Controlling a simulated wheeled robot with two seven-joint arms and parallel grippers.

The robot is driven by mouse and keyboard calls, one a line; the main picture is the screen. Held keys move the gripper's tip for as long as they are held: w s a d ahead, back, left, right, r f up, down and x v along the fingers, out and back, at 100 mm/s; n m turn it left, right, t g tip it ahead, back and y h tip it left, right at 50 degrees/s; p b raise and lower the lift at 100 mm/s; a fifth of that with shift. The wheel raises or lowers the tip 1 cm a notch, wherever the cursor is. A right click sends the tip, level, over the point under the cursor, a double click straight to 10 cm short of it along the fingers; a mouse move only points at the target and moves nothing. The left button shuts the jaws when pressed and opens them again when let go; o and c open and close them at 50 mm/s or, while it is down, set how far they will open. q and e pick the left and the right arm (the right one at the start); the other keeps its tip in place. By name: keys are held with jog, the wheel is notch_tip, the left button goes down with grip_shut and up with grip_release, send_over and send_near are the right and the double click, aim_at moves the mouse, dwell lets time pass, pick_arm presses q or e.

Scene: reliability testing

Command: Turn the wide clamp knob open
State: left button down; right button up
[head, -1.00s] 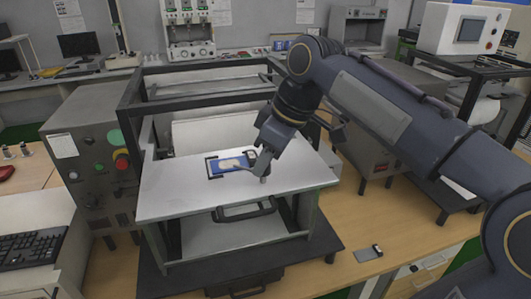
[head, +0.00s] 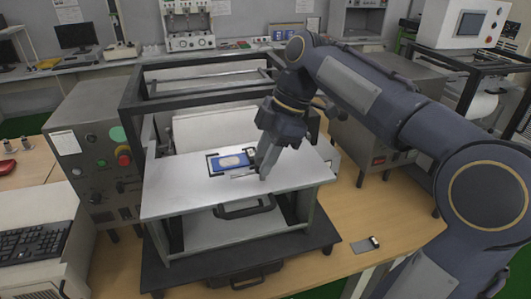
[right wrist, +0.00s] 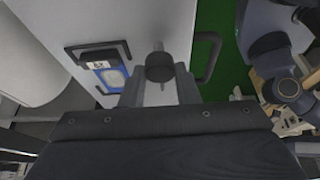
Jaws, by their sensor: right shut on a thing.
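A dark round clamp knob (right wrist: 159,67) with a thin pale rod shows in the right wrist view, above the white plate. My right gripper (right wrist: 160,88) is shut on it, with one grey finger on each side. In the head view my right gripper (head: 264,172) points down at the plate's right part, and its fingers hide the knob. A blue device with a pale screen (head: 231,161) lies in a black bracket just left of the fingers; it also shows in the right wrist view (right wrist: 113,77). My left gripper is not in view.
The white plate (head: 175,200) has a black handle (head: 243,208) at its front edge. A dark frame (head: 130,95) rises behind it. A grey control box (head: 95,150) with a red button stands at the left. A small dark item (head: 366,245) lies on the wooden table.

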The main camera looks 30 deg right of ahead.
dwell(0.5)
jog(key=o, duration=1)
jog(key=shift+c, duration=0.2)
jog(key=v, duration=0.7)
jog(key=shift+r, duration=0.35)
jog(key=shift+d, duration=0.15)
